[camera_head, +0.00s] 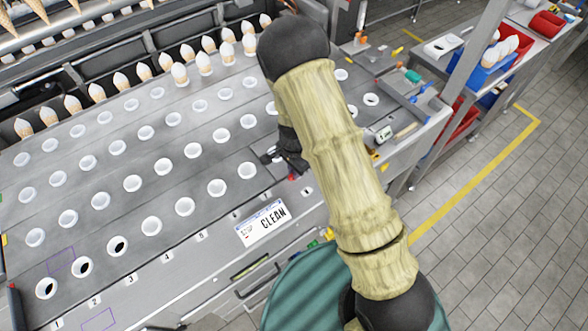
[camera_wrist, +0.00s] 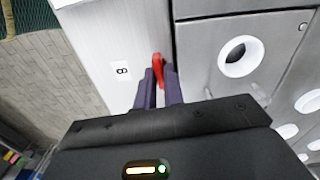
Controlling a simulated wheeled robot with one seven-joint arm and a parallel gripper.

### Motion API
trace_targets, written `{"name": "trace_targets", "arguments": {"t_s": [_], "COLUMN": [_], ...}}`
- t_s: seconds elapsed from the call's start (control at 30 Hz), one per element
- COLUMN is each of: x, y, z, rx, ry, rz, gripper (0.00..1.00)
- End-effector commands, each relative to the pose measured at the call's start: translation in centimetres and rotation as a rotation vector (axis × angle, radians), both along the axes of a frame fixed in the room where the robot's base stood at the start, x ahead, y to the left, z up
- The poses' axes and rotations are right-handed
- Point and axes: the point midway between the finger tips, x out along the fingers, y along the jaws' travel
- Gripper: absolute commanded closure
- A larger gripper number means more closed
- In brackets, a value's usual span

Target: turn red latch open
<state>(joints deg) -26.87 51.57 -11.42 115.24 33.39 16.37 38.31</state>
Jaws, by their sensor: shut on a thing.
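The red latch (camera_wrist: 157,66) is a small red piece at the edge of the metal counter, beside a label that reads 8. In the wrist view my gripper (camera_wrist: 160,92) has its two dark fingers closed on the lower part of the latch, and its upper end shows between and beyond the fingertips. In the head view the latch (camera_head: 292,177) is a small red spot just below my gripper (camera_head: 297,168). My arm hides part of the counter around it.
The counter (camera_head: 120,210) has rows of round white-rimmed holes, some holding cones (camera_head: 180,75) at the back. A CLEAN sign (camera_head: 262,222) lies at the front edge. A side bench (camera_head: 500,65) with bins stands at the right. The tiled floor between is clear.

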Motion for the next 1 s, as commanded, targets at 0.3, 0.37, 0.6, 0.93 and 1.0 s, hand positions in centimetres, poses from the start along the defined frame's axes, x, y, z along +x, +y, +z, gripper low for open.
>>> {"name": "trace_targets", "arguments": {"t_s": [0.3,0.37,0.6,0.93,1.0], "x": [0.0,0.0,0.1,0.1,0.1], "y": [0.0,0.0,0.1,0.1,0.1], "z": [0.0,0.0,1.0,6.3,7.6], "rx": [0.001,0.001,0.0,0.002,0.002], "ry": [-0.001,-0.001,-0.004,-0.006,-0.006], "rz": [0.001,0.001,0.004,0.003,0.004], "gripper": [0.68,0.68,0.68,0.68,0.68]}}
